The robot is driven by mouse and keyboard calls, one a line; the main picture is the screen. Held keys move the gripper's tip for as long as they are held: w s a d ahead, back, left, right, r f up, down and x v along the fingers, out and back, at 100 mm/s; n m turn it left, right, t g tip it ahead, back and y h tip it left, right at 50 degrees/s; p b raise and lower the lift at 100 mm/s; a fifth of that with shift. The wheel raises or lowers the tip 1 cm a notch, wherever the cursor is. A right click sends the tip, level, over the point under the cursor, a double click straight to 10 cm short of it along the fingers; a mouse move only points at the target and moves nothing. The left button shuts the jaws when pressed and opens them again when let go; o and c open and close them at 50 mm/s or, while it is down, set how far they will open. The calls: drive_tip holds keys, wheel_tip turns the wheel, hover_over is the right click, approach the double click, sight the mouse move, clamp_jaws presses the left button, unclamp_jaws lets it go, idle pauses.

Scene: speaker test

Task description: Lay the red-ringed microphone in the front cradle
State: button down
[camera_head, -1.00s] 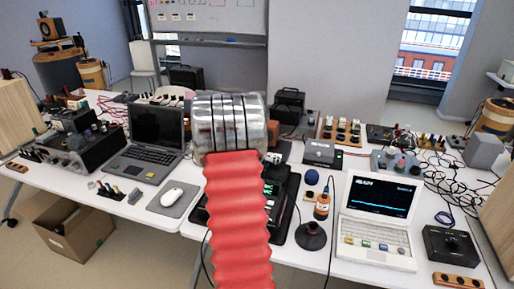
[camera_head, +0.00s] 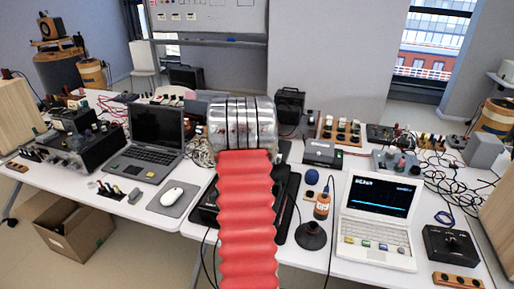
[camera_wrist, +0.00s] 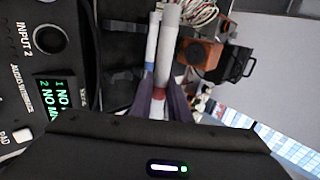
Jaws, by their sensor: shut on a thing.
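In the wrist view my gripper (camera_wrist: 161,93) has its dark fingers closed on a pale grey cylinder, the red-ringed microphone (camera_wrist: 169,45). Its red band shows between the fingers, and its body points away from me. A second pale tube with a blue band (camera_wrist: 152,55) lies close beside it on the left. Dark bracket-like shapes (camera_wrist: 124,77) are left of the tubes; I cannot tell which is the front cradle. In the head view my own red-sleeved arm hides the gripper and microphone.
A black audio interface (camera_wrist: 58,98) with a green display is at the left of the wrist view. In the head view a laptop (camera_head: 150,140) and mouse (camera_head: 172,194) stand left; a bottle (camera_head: 322,207), black round stand (camera_head: 311,237) and white computer (camera_head: 377,225) stand right.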

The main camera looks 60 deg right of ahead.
drive_tip(key=shift+f, duration=4.95)
drive_tip(key=shift+a+f, duration=0.1)
drive_tip(key=c, duration=1.7)
unclamp_jaws()
drive_tip(key=shift+o, duration=0.6)
drive_tip(key=shift+a+f, duration=0.1)
drive_tip(key=shift+f, duration=0.05)
drive_tip(key=shift+a+f, duration=0.1)
drive_tip(key=shift+a, duration=0.1)
drive_tip(key=v, duration=1.4)
drive_tip(key=shift+d+r, duration=0.3)
drive_tip(key=shift+d, duration=0.1)
